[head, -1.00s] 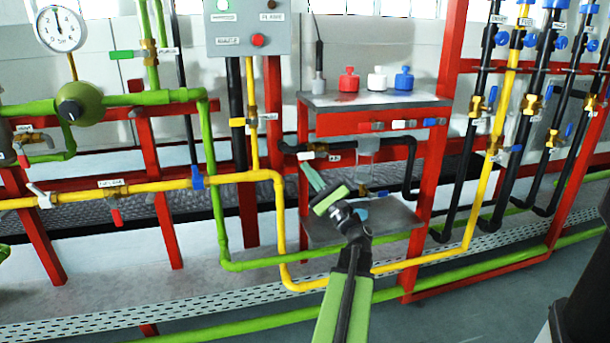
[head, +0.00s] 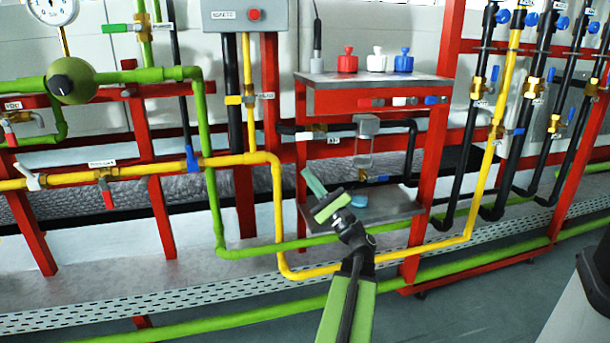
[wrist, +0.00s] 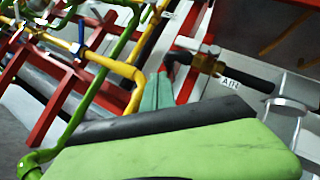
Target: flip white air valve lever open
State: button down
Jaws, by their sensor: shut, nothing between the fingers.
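The lever's exact angle is hard to tell. My gripper (head: 313,182) has teal fingers, shut and empty, below the lever in the head view and apart from it. The fingers (wrist: 157,90) point toward the pipes, left of and below the valve in the wrist view.
The shelf frame (head: 438,150) holds red, white and blue bottles on top and small levers on its front. A clear cup (head: 364,150) hangs beneath. Yellow pipe (head: 277,215) and green pipe (head: 209,150) run left of my gripper. Another white lever (head: 30,178) is far left.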

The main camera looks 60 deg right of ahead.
jog(key=s+a+f+b, duration=0.1)
jog(key=s+a+f, duration=0.1)
jog(key=s+f+b, duration=0.1)
jog(key=f, duration=0.1)
jog(key=shift+a+f+b, duration=0.1)
jog(key=shift+a+b, duration=0.25)
jog(key=shift+a, duration=0.05)
jog(key=shift+w, duration=0.1)
